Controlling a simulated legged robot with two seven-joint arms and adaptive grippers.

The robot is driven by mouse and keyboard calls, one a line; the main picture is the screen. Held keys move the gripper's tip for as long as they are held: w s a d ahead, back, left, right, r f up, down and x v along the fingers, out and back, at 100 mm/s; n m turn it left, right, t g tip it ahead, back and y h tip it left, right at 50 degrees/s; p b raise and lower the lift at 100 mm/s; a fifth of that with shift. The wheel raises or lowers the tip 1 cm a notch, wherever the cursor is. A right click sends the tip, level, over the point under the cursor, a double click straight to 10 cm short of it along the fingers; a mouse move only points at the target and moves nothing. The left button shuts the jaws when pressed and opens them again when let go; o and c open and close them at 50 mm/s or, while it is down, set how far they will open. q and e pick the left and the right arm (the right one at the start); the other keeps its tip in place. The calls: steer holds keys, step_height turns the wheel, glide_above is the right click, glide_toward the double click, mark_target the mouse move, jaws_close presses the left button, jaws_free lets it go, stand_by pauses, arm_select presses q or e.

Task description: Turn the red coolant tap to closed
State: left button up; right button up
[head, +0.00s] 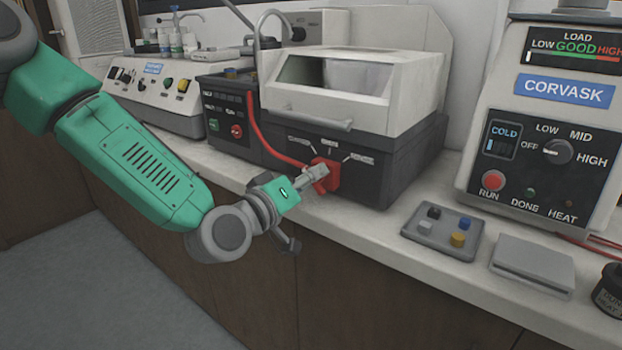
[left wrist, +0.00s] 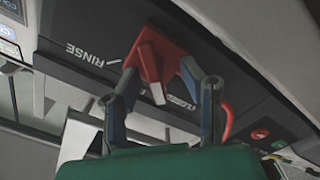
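The red coolant tap (head: 332,174) is on the dark front face of the lidded machine, with a red hose near it. In the left wrist view the tap (left wrist: 165,52) shows as a red body with a protruding handle. My left gripper (head: 316,173) is at the tap in the head view. In the left wrist view its fingers (left wrist: 160,92) stand apart, one on each side of the handle, with gaps visible. Whether either finger touches the tap cannot be told. "RINSE" is readable beside the tap; another label is partly hidden by a finger. My right gripper is not in view.
The machine (head: 345,90) has a pale lid with a handle above the tap. A Corvask press (head: 545,120) stands to the right. A small tray (head: 441,231) with coloured pieces and a grey flat block (head: 532,264) lie on the counter. A control box (head: 155,100) is at left.

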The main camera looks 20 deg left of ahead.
arm_select(q)
steer(key=v, duration=0.7)
steer(key=shift+s+a, duration=0.15)
steer(key=s+f+m+g+y+p, duration=0.15)
steer(key=s+f+g, duration=0.45)
steer(key=f, duration=0.6)
steer(key=s+f+m+g+y+p, duration=0.15)
steer(key=s+f+g, duration=0.25)
steer(key=s+f, duration=0.5)
arm_select(e)
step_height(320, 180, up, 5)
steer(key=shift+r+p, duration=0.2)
steer(key=shift+p, duration=1)
arm_select(q)
steer(key=s+a+f+m+g+y, duration=0.1)
steer(key=s+a+f+g, duration=0.2)
steer(key=s, duration=0.4)
steer(key=s+a+f+m+g+y, duration=0.1)
steer(key=s+a+f+g+y, duration=0.1)
steer(key=s+a+f, duration=0.3)
steer(key=s+f+g, duration=0.1)
steer(key=s+f, duration=0.1)
steer(key=s, duration=0.1)
steer(key=shift+f+m, duration=0.3)
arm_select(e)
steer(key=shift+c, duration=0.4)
